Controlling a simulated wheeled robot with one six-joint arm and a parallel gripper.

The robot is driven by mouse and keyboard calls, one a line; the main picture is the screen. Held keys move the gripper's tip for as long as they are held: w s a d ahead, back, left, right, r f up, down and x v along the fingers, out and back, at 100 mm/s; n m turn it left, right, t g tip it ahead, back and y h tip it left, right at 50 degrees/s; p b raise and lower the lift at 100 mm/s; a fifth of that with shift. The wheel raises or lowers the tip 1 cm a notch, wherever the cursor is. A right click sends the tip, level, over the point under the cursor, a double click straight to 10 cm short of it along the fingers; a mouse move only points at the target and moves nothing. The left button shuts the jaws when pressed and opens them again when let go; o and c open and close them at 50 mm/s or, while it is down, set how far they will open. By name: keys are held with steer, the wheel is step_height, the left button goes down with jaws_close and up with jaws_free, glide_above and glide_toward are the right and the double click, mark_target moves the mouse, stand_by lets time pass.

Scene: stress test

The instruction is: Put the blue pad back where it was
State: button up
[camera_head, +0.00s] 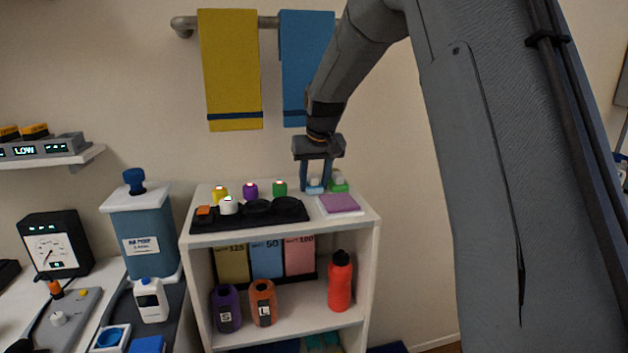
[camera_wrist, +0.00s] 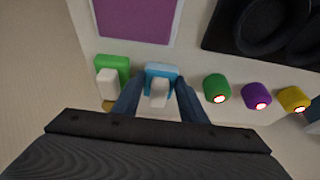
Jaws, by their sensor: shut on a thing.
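The light blue pad (camera_wrist: 162,70) with a white knob on it is at the back edge of the white shelf unit's top (camera_head: 290,215). In the head view only a bit of the blue pad (camera_head: 314,190) shows between my fingers. My gripper (camera_head: 316,186) points down with a finger on either side of it. In the wrist view my gripper (camera_wrist: 159,90) is shut on the pad. The pad is at or very near the surface; I cannot tell whether it touches. A matching green pad (camera_wrist: 112,68) with a white knob stands beside it.
A purple square on a white base (camera_head: 339,203) lies in front of the pads. Green (camera_head: 280,187), purple (camera_head: 250,190) and yellow (camera_head: 221,192) knobs line the back. Towels (camera_head: 231,70) hang behind.

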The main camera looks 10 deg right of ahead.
steer(key=shift+f, duration=0.1)
steer(key=o, duration=1)
steer(key=shift+s+r, duration=0.1)
steer(key=shift+r, duration=0.35)
steer(key=b+v, duration=0.2)
steer(key=v, duration=0.9)
steer(key=shift+s+r+b, duration=0.1)
steer(key=shift+r+b, duration=0.05)
steer(key=shift+b, duration=0.2)
